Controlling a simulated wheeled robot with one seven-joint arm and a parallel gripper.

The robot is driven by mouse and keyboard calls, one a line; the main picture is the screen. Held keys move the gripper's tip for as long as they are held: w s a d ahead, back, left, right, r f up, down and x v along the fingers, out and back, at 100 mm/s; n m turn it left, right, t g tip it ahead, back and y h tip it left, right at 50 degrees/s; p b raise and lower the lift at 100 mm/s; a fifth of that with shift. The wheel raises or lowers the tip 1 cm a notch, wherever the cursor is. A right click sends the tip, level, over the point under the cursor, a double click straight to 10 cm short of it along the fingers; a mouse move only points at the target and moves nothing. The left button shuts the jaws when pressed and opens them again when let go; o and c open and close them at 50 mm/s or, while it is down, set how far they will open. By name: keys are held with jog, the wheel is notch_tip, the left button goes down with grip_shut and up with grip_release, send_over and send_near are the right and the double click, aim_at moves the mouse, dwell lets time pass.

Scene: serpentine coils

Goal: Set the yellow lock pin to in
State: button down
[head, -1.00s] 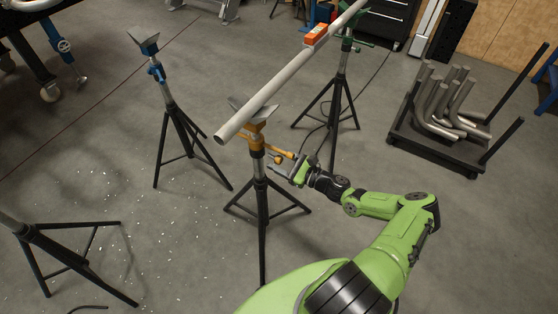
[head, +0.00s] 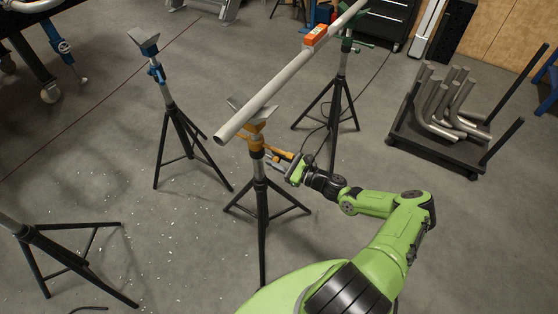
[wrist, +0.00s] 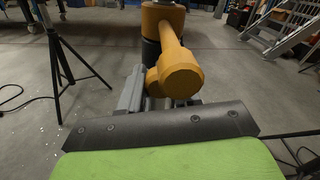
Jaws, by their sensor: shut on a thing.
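The yellow collar (head: 257,141) sits on the near pipe stand, just under its V-shaped head. In the wrist view the collar (wrist: 162,14) is at the top, with a thick yellow handle (wrist: 181,70) reaching toward the camera. A smaller yellow knob, seemingly the lock pin (wrist: 151,83), shows below and left of the handle's end, partly hidden by it. My gripper (head: 279,160) is at the collar's right side. In the wrist view its grey fingers (wrist: 157,98) are shut on this knob. How far in the pin sits cannot be told.
A long grey pipe (head: 285,77) rests on the yellow stand and the green stand (head: 342,62), with an orange level (head: 315,35) on top. A blue stand (head: 167,92) is at left. A cart of bent pipes (head: 440,150) stands right. Open floor lies between.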

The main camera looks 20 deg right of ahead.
jog(key=shift+x, duration=1)
jog(key=c, duration=1.2)
grip_release()
jog(key=shift+r, duration=0.1)
jog(key=o, duration=0.4)
jog(key=p+v, duration=0.1)
jog(key=v, duration=1.4)
jog(key=shift+s, duration=0.3)
jog(key=shift+d, duration=0.15)
